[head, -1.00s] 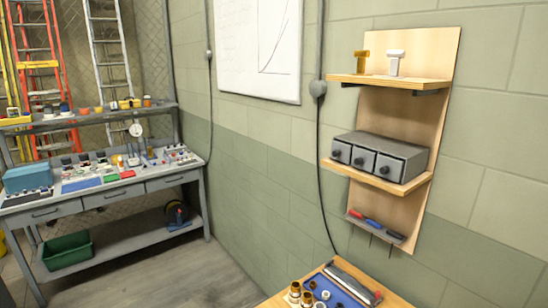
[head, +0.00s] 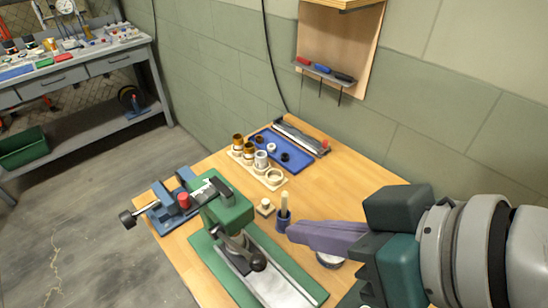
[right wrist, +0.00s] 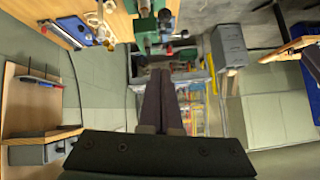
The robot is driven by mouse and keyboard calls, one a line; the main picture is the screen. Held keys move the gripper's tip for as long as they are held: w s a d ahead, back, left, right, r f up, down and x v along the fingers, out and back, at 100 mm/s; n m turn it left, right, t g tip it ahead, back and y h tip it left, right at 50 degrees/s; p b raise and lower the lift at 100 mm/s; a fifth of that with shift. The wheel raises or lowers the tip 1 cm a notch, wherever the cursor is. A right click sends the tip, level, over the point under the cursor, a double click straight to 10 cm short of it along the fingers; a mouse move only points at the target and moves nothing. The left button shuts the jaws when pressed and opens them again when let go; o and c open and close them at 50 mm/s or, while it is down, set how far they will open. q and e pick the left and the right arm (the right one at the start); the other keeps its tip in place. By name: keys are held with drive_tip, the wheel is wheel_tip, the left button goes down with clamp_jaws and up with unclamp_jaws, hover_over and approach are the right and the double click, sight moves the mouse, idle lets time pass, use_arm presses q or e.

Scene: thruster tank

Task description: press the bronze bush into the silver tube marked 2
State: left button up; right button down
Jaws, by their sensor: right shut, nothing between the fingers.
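A cream rack (head: 283,183) on the wooden table holds two bronze-coloured tubes (head: 237,142) and a silver tube (head: 261,159) upright in a row; no numbers are readable. On the blue mat (head: 300,165) beside it lie small bushes: a bronze one (head: 259,139), a silver-white one (head: 271,147) and a black one (head: 284,157). A green press (head: 232,212) stands at the table's front left. My right gripper (head: 290,232) is shut and empty, over the table to the right of the press and short of the rack. Its closed fingers also show in the right wrist view (right wrist: 160,72). My left gripper is out of view.
A blue vise (head: 165,208) with a long handle sits at the table's left edge.

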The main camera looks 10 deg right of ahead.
hover_over(265, 261)
drive_tip(key=w, duration=0.2)
wheel_tip(265, 261, down, 6)
drive_tip(key=f, duration=0.1)
drive_tip(key=s+f, duration=0.1)
drive_tip(key=shift+s+a+f, duration=0.15)
drive_tip(key=shift+s+f, duration=0.05)
drive_tip(key=shift+f, duration=0.15)
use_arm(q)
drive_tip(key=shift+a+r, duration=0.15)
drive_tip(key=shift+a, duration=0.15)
use_arm(e)
drive_tip(key=shift+s+f, duration=0.3)
drive_tip(key=shift+f, duration=0.35)
